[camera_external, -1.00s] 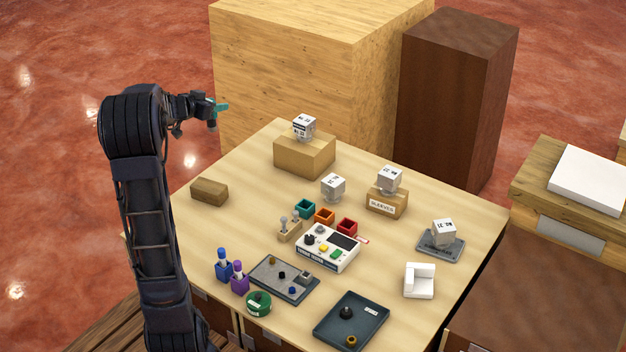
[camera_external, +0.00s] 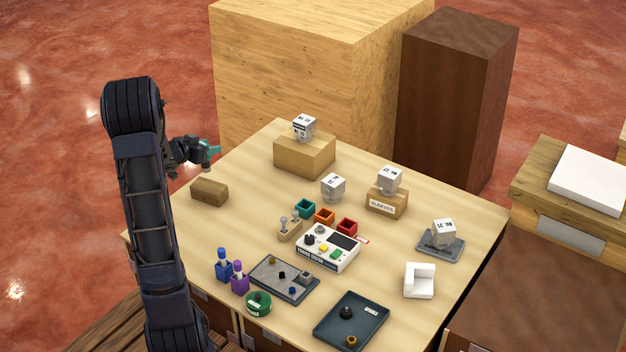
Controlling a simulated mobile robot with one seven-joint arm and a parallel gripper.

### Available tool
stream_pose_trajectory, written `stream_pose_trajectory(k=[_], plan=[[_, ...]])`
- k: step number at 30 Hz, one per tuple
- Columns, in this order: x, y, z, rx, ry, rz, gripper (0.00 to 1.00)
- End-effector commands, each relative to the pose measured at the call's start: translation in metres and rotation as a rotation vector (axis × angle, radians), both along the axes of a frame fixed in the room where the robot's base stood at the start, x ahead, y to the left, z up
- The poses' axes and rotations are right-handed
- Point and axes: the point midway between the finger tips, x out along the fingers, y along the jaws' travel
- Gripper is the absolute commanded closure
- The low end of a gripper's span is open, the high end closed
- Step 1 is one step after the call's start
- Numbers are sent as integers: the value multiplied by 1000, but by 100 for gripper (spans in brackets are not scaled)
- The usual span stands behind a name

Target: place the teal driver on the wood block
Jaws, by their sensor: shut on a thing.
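The teal driver (camera_external: 212,147) is held in my gripper (camera_external: 205,151), which is shut on it. Only a small teal part shows; the rest is hidden by the gripper or too small to make out. The gripper is in the air above the far left part of the table. The wood block (camera_external: 209,191) is a plain brown block lying on the table near its left edge. In the picture, my gripper is just above the block, with a visible gap between them. The top of the block is bare.
A cardboard box (camera_external: 305,155) with a white cube (camera_external: 304,127) on it stands to the right of the block. Small teal (camera_external: 305,208), orange (camera_external: 325,215) and red (camera_external: 347,226) bins and a white tester (camera_external: 328,248) stand mid-table. The table around the block is clear.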

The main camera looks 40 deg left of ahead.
Motion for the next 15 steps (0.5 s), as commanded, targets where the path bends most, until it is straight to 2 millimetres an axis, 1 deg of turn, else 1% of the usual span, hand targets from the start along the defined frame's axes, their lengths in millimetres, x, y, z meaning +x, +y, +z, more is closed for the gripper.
stream_pose_trajectory(k=[1,3,8,12,15], plan=[[0,0,-8,-2,1,0,85],[0,0,-14,-1,0,-1,85],[0,0,-23,-1,0,-2,85],[0,0,-42,-4,2,-1,85],[0,0,-52,-3,0,-1,85]])
